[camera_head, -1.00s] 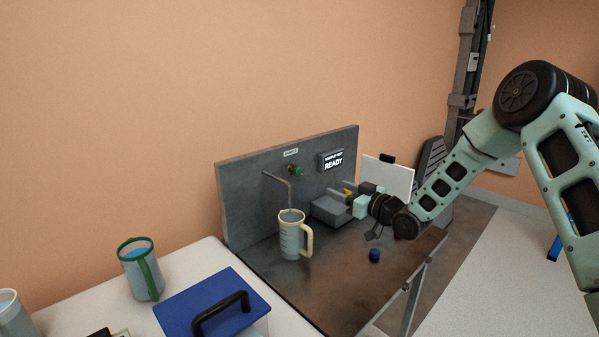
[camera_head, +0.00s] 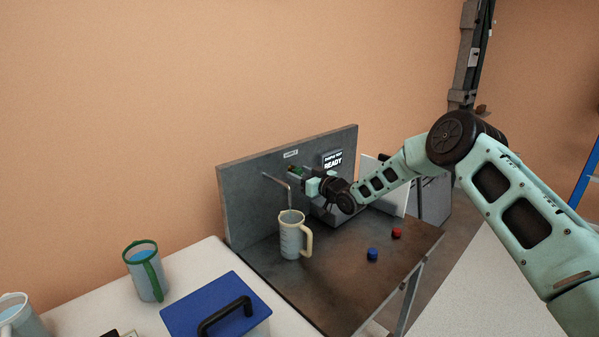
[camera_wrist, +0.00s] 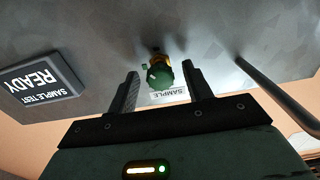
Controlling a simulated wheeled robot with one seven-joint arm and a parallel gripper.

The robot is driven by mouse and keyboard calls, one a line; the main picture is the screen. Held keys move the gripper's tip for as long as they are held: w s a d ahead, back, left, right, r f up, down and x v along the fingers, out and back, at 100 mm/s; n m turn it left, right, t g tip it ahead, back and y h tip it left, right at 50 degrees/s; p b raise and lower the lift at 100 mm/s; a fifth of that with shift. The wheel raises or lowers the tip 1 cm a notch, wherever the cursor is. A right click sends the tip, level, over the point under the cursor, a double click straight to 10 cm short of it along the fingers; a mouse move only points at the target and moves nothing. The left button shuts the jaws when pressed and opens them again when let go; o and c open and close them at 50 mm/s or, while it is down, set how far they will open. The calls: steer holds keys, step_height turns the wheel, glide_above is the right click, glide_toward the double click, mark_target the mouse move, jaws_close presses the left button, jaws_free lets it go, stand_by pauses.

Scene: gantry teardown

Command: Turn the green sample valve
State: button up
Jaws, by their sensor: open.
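The green sample valve (camera_wrist: 160,75) sticks out from the grey panel under a SAMPLE label (camera_wrist: 169,94) and has a brass-coloured base. In the wrist view it lies between and a little beyond the two fingers of my gripper (camera_wrist: 160,82), which are open and apart from it. In the head view my gripper (camera_head: 302,174) is up at the panel in front of the valve (camera_head: 292,169), which shows only in part. A bent metal spout (camera_head: 278,179) leaves the panel to the left, above a clear jug (camera_head: 291,238) with a cream handle.
A display reading SAMPLE TEST READY (camera_head: 332,160) is on the panel close to my gripper. A blue cap (camera_head: 372,254) and a red cap (camera_head: 396,232) lie on the dark bench. A green-rimmed jug (camera_head: 142,250) and a blue-lidded box (camera_head: 216,303) stand on the white table.

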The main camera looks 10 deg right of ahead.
steer(key=shift+w+a, duration=0.2)
steer(key=shift+w, duration=0.15)
steer(key=c, duration=1)
steer(key=shift+o, duration=0.2)
steer(key=shift+f+b, duration=0.2)
steer(key=shift+b, duration=0.35)
steer(key=shift+f+m+b, duration=0.15)
steer(key=shift+m+b, duration=0.85)
steer(key=shift+b, duration=0.15)
steer(key=shift+r+m+b, duration=0.3)
steer(key=shift+m+b, duration=0.35)
steer(key=shift+m, duration=0.35)
steer(key=o, duration=1)
steer(key=shift+c, duration=0.2)
